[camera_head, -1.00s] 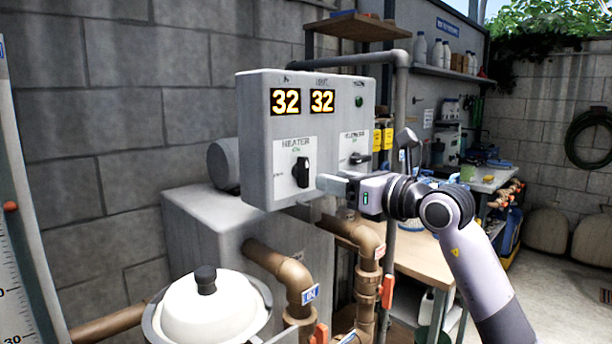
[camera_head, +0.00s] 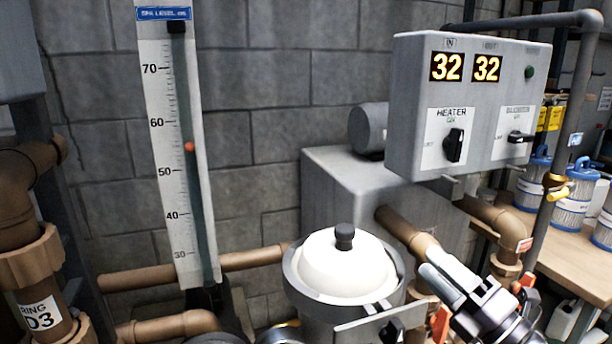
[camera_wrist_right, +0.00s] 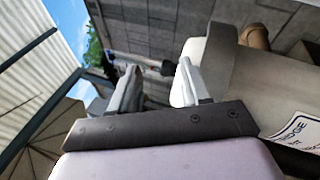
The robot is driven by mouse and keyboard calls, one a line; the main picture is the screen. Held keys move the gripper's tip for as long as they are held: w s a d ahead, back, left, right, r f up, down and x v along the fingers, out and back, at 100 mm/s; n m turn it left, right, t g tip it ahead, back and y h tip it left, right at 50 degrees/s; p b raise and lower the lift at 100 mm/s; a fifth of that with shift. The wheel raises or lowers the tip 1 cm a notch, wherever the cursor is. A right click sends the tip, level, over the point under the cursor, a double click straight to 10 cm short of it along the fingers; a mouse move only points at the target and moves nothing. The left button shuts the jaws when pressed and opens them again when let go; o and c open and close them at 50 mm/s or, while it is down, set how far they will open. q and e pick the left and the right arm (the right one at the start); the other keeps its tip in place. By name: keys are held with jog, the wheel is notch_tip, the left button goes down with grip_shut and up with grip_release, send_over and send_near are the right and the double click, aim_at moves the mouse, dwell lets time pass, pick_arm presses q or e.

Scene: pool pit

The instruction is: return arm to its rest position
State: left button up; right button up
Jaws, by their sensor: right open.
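My right gripper (camera_head: 438,268) is low at the right of the head view, in front of the brown pipes and right of the white-domed filter lid. Its pale fingers point up and left, apart from the control box. In the right wrist view its two fingers (camera_wrist_right: 156,86) stand apart with nothing between them. A large pale rounded body with a label (camera_wrist_right: 245,85) is close beside them. My left gripper does not show.
The control box (camera_head: 465,100) reads 32 and 32, above a grey heater body (camera_head: 345,180). The white-domed filter lid (camera_head: 345,268) has a black knob. A level gauge (camera_head: 170,150) stands left. Brown pipes (camera_head: 255,258) run along the block wall. Blue-ended cartridges (camera_head: 575,195) stand on a bench at right.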

jog(key=s+d+f+m+h, duration=0.1)
jog(key=s+f+m+h, duration=0.2)
jog(key=f+m, duration=0.4)
jog(key=s+d+f+m+g+h, duration=0.1)
jog(key=s+f+m+h, duration=0.25)
jog(key=f+m, duration=0.35)
jog(key=s+d+f+m+h, duration=0.1)
jog(key=s+f+m+h, duration=0.25)
jog(key=f+m, duration=0.35)
jog(key=s+a+f+m+g, duration=0.3)
jog(key=s+f+m+g, duration=0.2)
jog(key=s+f, duration=0.7)
jog(key=shift+a+f+g, duration=0.2)
jog(key=shift+f+g, duration=0.3)
jog(key=shift+f, duration=0.15)
